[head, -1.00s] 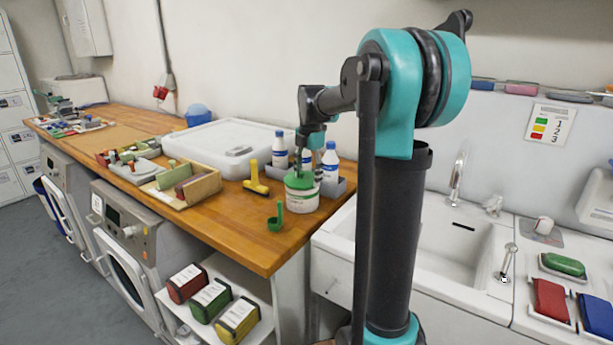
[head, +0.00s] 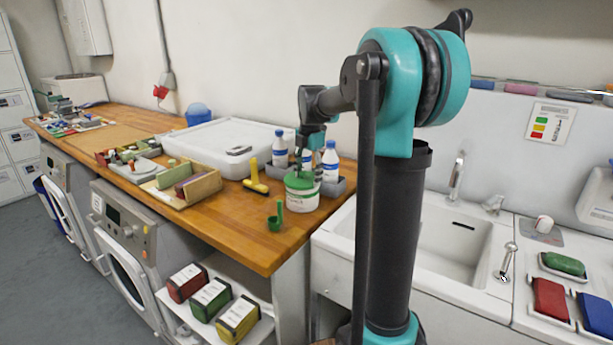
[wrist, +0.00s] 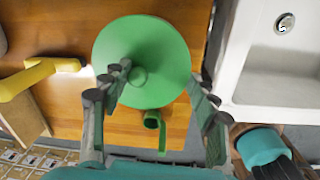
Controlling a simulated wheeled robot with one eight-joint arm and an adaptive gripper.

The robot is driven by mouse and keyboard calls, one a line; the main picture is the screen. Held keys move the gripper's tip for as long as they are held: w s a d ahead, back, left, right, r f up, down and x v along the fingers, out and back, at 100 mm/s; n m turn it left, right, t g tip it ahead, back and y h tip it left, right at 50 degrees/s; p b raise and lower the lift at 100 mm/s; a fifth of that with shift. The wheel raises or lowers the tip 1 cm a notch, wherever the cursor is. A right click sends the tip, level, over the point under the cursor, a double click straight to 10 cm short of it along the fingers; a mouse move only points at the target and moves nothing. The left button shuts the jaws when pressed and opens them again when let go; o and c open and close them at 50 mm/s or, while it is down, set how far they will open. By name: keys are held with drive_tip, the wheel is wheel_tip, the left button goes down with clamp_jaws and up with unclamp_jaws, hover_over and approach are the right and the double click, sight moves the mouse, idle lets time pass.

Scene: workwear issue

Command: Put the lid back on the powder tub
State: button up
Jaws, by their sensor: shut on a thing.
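The powder tub (head: 303,200) is white with a printed label and stands on the wooden counter near its right end. The round green lid (head: 299,181) is at the tub's mouth and looks about level. In the wrist view the lid (wrist: 160,55) hides the tub beneath it, so I cannot tell whether it is fully seated. My gripper (head: 306,170) is above the lid, pointing down.
A green scoop (head: 276,218) lies in front of the tub. A yellow-handled tool (head: 256,178) lies to its left. The sink (head: 440,235) is to the right. A large white box (head: 228,145) stands behind left.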

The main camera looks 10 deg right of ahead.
drive_tip(key=o, duration=1.2)
drive_tip(key=o, duration=0.4)
drive_tip(key=shift+c, duration=0.2)
drive_tip(key=shift+r, duration=3.5)
